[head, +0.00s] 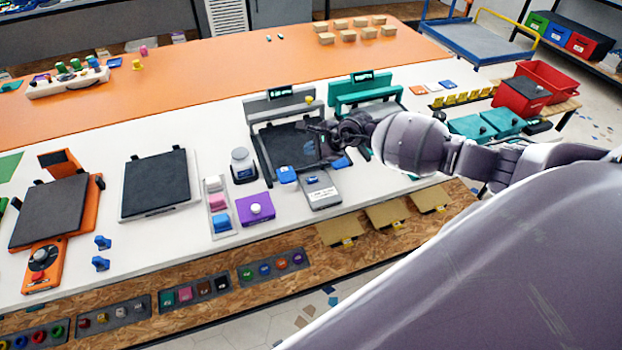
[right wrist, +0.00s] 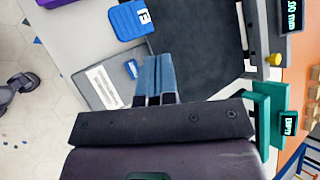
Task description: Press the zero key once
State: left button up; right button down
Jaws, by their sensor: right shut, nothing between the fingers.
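A grey box (head: 321,190) with a white label stands at the front edge of the grey machine (head: 262,150) with a dark plate. A small blue key (head: 312,179) is on the box; it also shows in the right wrist view (right wrist: 131,68). A blue block (head: 287,174) stands left of the box, and its dark-marked white label shows in the right wrist view (right wrist: 128,18). I cannot read which key is zero. My right gripper (head: 312,127) is shut and empty above the dark plate. In the wrist view its fingertips (right wrist: 159,60) appear beside the small blue key, apparently not touching it. My left gripper is not in view.
A purple box (head: 255,208) with a white knob and a tray of coloured blocks (head: 218,206) stand to the left. A teal machine (head: 365,94) stands right, close to my gripper. The grey machine's display (right wrist: 291,16) reads in mm.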

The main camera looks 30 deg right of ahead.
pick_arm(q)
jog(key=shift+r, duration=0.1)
pick_arm(e)
jog(key=b, duration=0.3)
send_over(312, 180)
notch_tip(312, 180, down, 6)
jog(key=shift+s+f, duration=0.1)
jog(key=shift+f, duration=0.05)
jog(key=shift+f+b, duration=0.35)
jog(key=shift+f, duration=0.05)
jog(key=shift+f+b, duration=0.7)
jog(key=shift+f, duration=0.15)
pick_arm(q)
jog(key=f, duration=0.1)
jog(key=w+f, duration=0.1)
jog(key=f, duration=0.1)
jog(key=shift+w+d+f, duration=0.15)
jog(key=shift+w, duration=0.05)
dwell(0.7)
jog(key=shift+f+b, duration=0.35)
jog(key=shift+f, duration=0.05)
pick_arm(e)
jog(key=shift+f, duration=0.45)
